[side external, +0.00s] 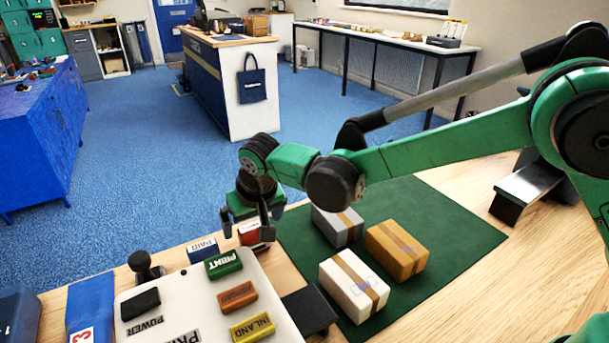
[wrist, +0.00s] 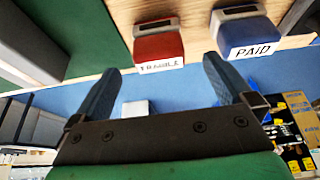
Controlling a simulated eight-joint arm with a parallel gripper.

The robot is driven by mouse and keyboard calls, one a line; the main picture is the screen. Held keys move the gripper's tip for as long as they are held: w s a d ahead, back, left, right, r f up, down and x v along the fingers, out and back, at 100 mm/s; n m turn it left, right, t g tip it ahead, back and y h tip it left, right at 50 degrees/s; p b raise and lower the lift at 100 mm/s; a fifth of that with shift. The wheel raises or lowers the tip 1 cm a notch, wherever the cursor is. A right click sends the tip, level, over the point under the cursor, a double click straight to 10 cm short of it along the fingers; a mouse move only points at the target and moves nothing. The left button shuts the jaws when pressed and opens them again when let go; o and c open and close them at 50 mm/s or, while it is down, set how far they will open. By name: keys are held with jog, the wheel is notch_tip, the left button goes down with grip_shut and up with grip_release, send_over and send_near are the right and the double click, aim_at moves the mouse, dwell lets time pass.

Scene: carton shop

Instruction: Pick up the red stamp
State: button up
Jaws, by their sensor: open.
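The red stamp (side external: 250,236) stands near the far edge of the wooden table, partly hidden by my gripper in the side external view. In the wrist view the red stamp (wrist: 158,47) has a grey top part and a white label that is hard to read. My gripper (side external: 247,222) points down over the red stamp with its fingers apart. In the wrist view my gripper (wrist: 162,66) has nothing between its fingers, and the stamp appears just beyond the fingertips, between their lines. I cannot tell the exact height gap.
A blue PAID stamp (side external: 203,249) stands close beside the red one, also in the wrist view (wrist: 247,36). A white panel (side external: 205,300) with labelled blocks, including green PRINT (side external: 223,263), lies nearer. Several cartons (side external: 397,250) sit on a green mat (side external: 455,232) to the right.

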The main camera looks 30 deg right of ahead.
aim_at(252, 227)
jog(key=shift+x, duration=1.85)
jog(key=c, duration=1.3)
